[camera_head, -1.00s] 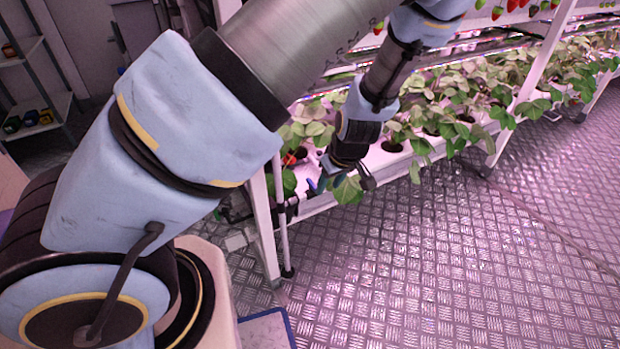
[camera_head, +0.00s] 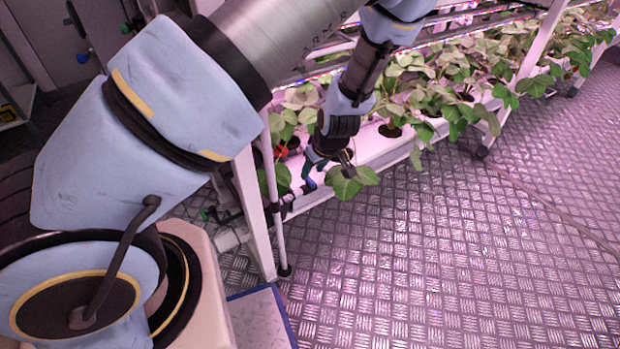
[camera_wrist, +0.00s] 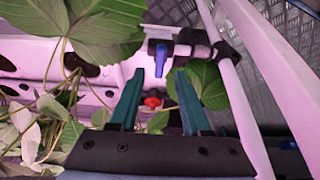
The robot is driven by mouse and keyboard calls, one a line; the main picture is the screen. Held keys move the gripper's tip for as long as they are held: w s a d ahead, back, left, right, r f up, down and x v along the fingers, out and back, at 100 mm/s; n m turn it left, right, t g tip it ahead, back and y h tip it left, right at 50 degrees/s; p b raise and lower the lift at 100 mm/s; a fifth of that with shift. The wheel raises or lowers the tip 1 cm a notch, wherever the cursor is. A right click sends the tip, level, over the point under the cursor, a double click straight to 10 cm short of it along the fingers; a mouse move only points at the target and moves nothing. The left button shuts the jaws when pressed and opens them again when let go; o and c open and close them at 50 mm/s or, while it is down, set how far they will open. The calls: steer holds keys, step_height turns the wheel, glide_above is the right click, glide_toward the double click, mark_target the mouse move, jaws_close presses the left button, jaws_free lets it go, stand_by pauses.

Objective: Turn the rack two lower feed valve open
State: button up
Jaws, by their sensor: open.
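The feed valve shows in the wrist view as a blue handle (camera_wrist: 160,59) below a pale fitting, beside a pipe with black fittings (camera_wrist: 195,42). The handle points down in the picture, roughly across the pipe. My gripper (camera_wrist: 160,76) is open, with its two teal fingers on either side of the lower end of the handle and apparently not touching it. I cannot tell the depth between fingertips and handle. In the head view my gripper (camera_head: 328,170) hangs at the near end of the rack's lower planted channel (camera_head: 380,148), partly among leaves.
Strawberry leaves (camera_wrist: 105,30) crowd the left of the wrist view, and a leaf (camera_wrist: 208,84) lies behind the right finger. White rack posts (camera_head: 252,215) stand close by. A green-handled fitting (camera_head: 204,214) is low to the left. The metal floor (camera_head: 430,270) on the right is clear.

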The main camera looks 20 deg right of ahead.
mark_target(309, 178)
steer(key=shift+b+x, duration=0.35)
steer(key=shift+x, duration=1.6)
steer(key=shift+c, duration=0.3)
jaws_close()
